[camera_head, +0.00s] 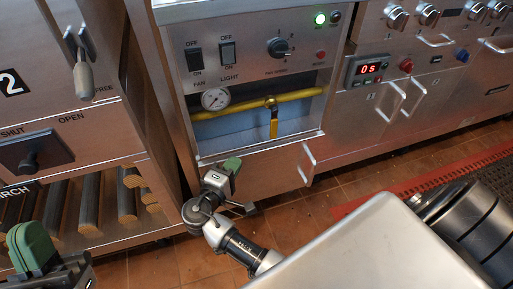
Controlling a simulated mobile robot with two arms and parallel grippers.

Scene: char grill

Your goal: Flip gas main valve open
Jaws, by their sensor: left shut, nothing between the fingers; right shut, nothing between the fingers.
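The gas main valve (271,102) sits on a horizontal yellow pipe (305,94) in an open recess of the steel cabinet. Its yellow lever (274,126) hangs straight down, across the line of the pipe. A round pressure gauge (215,98) is on the pipe to the left of it. My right gripper (230,170) is shut and empty, below and left of the lever, in front of the recess's lower edge and apart from the valve. My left gripper (33,248) is shut and empty at the lower left, far from the valve.
Above the recess are FAN and LIGHT switches (227,54), a knob (279,47) and a lit green lamp (320,19). A handle (307,164) sticks out below right. At left stands a cabinet with a lever (83,77) and a SHUT/OPEN knob (31,160). A pale panel (385,245) blocks the lower right.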

